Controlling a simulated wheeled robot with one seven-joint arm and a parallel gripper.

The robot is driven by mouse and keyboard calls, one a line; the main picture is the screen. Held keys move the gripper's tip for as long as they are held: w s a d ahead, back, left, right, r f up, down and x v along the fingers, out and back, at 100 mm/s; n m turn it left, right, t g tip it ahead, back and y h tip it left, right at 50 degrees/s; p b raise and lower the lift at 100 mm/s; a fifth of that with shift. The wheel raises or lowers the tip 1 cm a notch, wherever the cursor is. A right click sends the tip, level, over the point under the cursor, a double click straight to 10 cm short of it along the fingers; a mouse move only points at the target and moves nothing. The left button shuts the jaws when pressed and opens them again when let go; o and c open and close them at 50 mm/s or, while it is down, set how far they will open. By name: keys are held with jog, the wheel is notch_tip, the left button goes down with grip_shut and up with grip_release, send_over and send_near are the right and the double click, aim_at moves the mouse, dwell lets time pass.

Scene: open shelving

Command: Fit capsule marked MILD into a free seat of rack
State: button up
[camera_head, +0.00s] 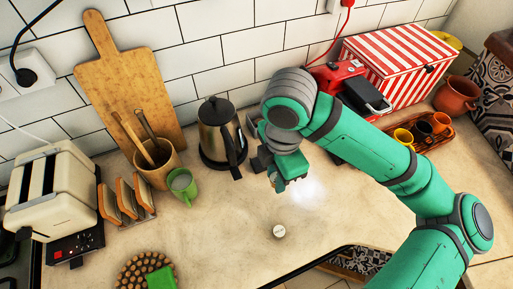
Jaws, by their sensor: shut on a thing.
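My gripper (273,181) is low over the counter, right of the kettle. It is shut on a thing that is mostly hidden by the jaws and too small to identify. A small pale round piece (279,231), capsule-like with a faint mark on top, sits on the open counter below and apart from my gripper. Its mark is too small to read, so I cannot tell whether it says MILD. A low dark box (75,246) with small red and pale spots lies at the left by the toaster. I cannot tell whether it is the rack or which seats are free.
A kettle (215,130), green mug (182,186), utensil pot (155,172) and toast rack (146,193) stand left of my gripper. A red machine (335,75), striped box (395,62) and cup tray (440,137) are at right. The front-middle counter is mostly clear.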

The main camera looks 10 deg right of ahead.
jog(key=w+f, duration=0.4)
jog(key=w, duration=0.5)
send_near(259, 162)
jog(key=shift+s+f, duration=0.65)
jog(key=shift+s, duration=0.05)
jog(key=shift+w+f, duration=0.45)
jog(key=shift+f, duration=0.15)
jog(key=shift+w+f, duration=0.1)
jog(key=shift+f, duration=0.8)
jog(key=shift+w+f, duration=0.15)
jog(key=shift+f, duration=0.75)
jog(key=shift+f, duration=0.15)
jog(key=o, duration=1)
jog(key=shift+o, duration=0.2)
